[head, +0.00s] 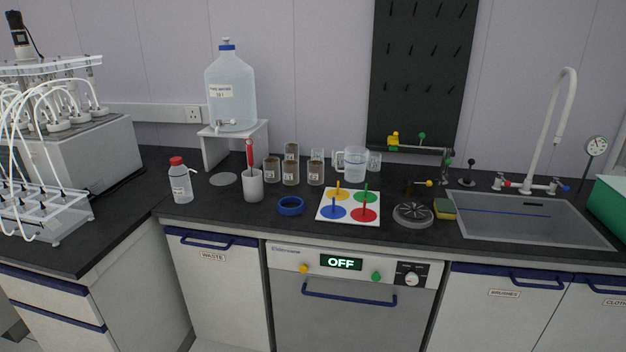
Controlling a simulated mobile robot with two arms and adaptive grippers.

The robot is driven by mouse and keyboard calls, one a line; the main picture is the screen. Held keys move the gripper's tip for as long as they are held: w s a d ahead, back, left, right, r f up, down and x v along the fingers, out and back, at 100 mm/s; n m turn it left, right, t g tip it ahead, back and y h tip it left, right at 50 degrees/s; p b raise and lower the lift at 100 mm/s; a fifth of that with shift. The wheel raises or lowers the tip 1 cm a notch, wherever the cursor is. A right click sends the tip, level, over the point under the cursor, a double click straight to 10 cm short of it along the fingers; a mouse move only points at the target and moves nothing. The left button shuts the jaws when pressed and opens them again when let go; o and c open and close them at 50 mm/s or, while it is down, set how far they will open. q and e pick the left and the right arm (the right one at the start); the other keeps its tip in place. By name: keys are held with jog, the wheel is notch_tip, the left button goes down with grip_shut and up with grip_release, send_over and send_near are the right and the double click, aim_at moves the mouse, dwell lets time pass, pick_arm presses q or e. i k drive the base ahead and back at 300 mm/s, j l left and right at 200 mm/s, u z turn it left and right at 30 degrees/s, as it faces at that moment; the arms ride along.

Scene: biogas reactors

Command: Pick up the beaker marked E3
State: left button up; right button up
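Several small beakers with brown contents and pale labels stand in a cluster at the back of the dark counter, right of the white cup. In front are a left beaker (271,170), a middle beaker (291,173) and a right beaker (315,173); another beaker (291,151) stands behind the middle one. The labels are too small to read surely, so I cannot tell which is E3. Neither of my grippers is in view.
A white cup (253,187) with a red-handled tool, a blue ring (290,206) and a white board (328,214) with coloured discs and pegs stand in front. A clear jug (354,165) is right of the beakers. A sink (530,219) lies at right.

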aim_at(272, 170)
jog(key=i+l, duration=0.25)
jog(key=l, duration=0.15)
jog(key=i+l+z, duration=0.15)
jog(key=l, duration=0.25)
jog(key=i+l, duration=0.35)
jog(key=l+z, duration=0.05)
